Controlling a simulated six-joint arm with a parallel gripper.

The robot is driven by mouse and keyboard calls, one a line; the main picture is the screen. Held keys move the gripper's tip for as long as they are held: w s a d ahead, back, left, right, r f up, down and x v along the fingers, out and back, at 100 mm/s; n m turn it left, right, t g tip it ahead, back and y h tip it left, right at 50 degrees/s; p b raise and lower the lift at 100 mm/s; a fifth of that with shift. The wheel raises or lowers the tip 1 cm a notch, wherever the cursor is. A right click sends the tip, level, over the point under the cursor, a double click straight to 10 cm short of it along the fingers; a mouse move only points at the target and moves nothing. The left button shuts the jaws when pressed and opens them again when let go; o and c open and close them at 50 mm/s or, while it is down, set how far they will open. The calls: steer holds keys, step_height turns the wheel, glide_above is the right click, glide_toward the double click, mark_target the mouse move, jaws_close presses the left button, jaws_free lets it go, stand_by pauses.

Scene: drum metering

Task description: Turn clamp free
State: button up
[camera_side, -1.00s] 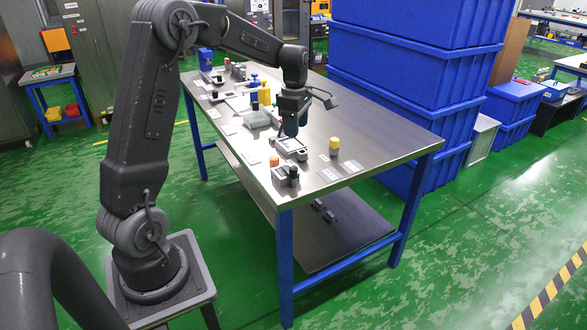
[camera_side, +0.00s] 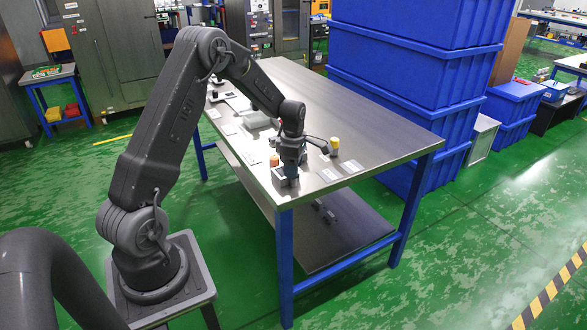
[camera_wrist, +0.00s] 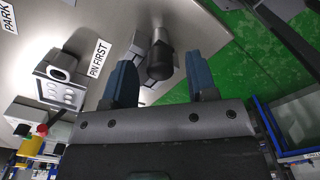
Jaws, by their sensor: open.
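The clamp (camera_wrist: 160,60), with a dark rounded handle on a grey block, stands near the table edge in the wrist view. My gripper (camera_wrist: 162,72) is open, with its blue fingers on either side of the handle as seen in that view. I cannot tell whether either finger touches it or how far above it they are. In the side view my gripper (camera_side: 287,176) is low over the table's near corner and hides most of the clamp there.
A grey fixture (camera_wrist: 60,82) with a holed plate stands left of a "PIN FIRST" label (camera_wrist: 97,58). An orange-topped piece (camera_side: 274,160) is close beside my gripper. A yellow-capped cylinder (camera_side: 335,143) stands to the right. The table's (camera_side: 385,130) right part is clear.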

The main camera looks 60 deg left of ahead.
steer(key=shift+f, duration=0.45)
steer(key=c, duration=0.9)
